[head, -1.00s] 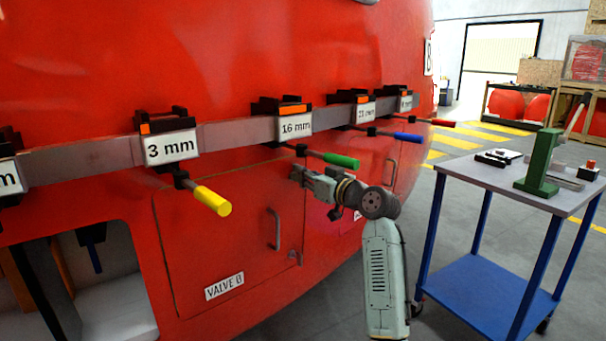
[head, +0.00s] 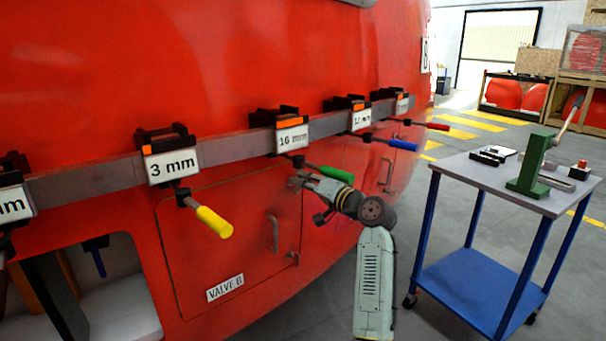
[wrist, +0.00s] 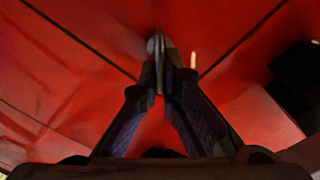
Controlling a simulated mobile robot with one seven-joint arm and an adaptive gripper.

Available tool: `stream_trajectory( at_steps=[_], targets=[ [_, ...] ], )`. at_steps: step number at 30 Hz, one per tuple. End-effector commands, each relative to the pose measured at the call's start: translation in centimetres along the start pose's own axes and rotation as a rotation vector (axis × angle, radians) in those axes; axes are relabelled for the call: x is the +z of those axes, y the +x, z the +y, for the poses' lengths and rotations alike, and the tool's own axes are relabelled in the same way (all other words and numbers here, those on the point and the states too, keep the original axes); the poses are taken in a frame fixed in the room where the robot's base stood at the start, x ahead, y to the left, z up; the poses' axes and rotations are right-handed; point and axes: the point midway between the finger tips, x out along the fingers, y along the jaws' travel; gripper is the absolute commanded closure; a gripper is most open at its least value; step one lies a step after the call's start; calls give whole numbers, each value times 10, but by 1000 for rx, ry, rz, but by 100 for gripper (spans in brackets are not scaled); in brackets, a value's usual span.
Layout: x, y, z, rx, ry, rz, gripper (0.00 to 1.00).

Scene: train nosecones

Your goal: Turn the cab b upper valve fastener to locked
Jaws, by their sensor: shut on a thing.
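The VALVE B panel (head: 235,250) is a red door in the red nosecone's side, with a grey handle and a white label. My gripper (head: 294,182) is at its upper right corner in the head view. In the wrist view my gripper (wrist: 161,82) is shut on a small metal fastener (wrist: 154,45) at the panel corner, seen edge-on between the fingertips. Dark panel seams run diagonally on both sides of it. The fastener itself is hidden by my gripper in the head view. A small lower fastener (head: 293,256) shows at the panel's right edge.
A grey rail (head: 225,145) with labelled clamps crosses above the panel. The green handle (head: 337,174) hangs close over my wrist; the yellow handle (head: 214,222) is further left. A blue-legged trolley (head: 490,190) with tools stands right, with open floor between.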

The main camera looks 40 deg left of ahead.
Motion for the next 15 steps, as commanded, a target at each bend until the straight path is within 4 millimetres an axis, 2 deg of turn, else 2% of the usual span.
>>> stream_trajectory(
  at_steps=[15],
  targets=[
    [1, 0, 6, 1, 466, -1, 100]
  ],
)
